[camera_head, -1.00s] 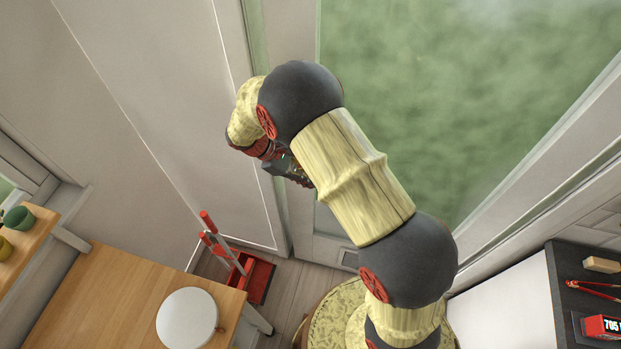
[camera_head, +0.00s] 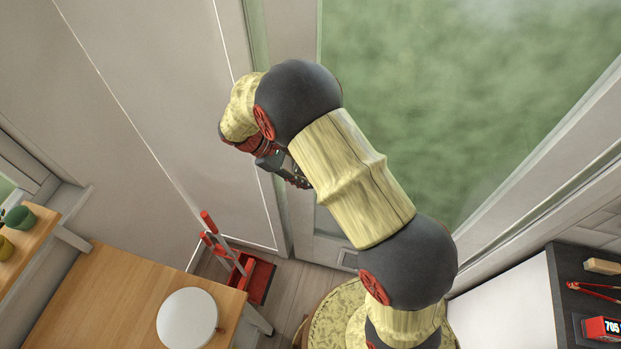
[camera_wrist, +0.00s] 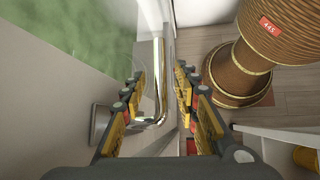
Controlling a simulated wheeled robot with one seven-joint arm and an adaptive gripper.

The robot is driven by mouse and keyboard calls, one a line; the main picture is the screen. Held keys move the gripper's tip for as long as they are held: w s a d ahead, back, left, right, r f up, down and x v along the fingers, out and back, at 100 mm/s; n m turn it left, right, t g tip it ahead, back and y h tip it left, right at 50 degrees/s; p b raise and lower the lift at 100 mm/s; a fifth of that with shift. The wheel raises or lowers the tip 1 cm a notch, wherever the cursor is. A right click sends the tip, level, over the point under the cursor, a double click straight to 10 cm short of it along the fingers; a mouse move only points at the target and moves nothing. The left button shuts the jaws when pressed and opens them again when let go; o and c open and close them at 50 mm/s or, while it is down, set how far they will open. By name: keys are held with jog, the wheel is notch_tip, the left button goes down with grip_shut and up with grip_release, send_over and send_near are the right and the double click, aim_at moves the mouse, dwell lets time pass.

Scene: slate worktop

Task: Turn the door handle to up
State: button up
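The door handle (camera_wrist: 159,105) is a shiny metal lever on a square plate at the door's edge in the wrist view. Its long bar lies between the two fingers of my gripper (camera_wrist: 160,80). The fingers stand apart on either side of the bar. A gap shows at the right finger; contact at the left finger cannot be made out. In the head view my gripper (camera_head: 301,182) is at the door frame, partly behind my arm, and the handle is hidden there. The door (camera_head: 450,120) has a large green-tinted glass pane.
A wooden table (camera_head: 110,290) with a round white object (camera_head: 187,318) stands at lower left. A red stand (camera_head: 245,275) is on the floor beside it. A dark-topped counter (camera_head: 590,270) with small items is at lower right. Open floor shows below the door.

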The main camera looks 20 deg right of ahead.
jog(key=v, duration=0.9)
jog(key=shift+r, duration=0.2)
jog(key=shift+w+a, duration=0.1)
jog(key=s+a+f+m+y, duration=0.2)
jog(key=s+f, duration=0.1)
jog(key=s, duration=0.2)
jog(key=s+d+r+m+t+y+b, duration=0.3)
jog(key=s+d+r+m+t+b, duration=0.1)
jog(key=s, duration=0.5)
jog(key=s+d+r+m+t+y+b, duration=0.2)
jog(key=s+d+r+m+t+b, duration=0.2)
jog(key=s+r, duration=0.5)
jog(key=shift+s+r+t+y+b, duration=0.25)
jog(key=shift+s+t+y+b, duration=0.25)
jog(key=shift+b, duration=0.85)
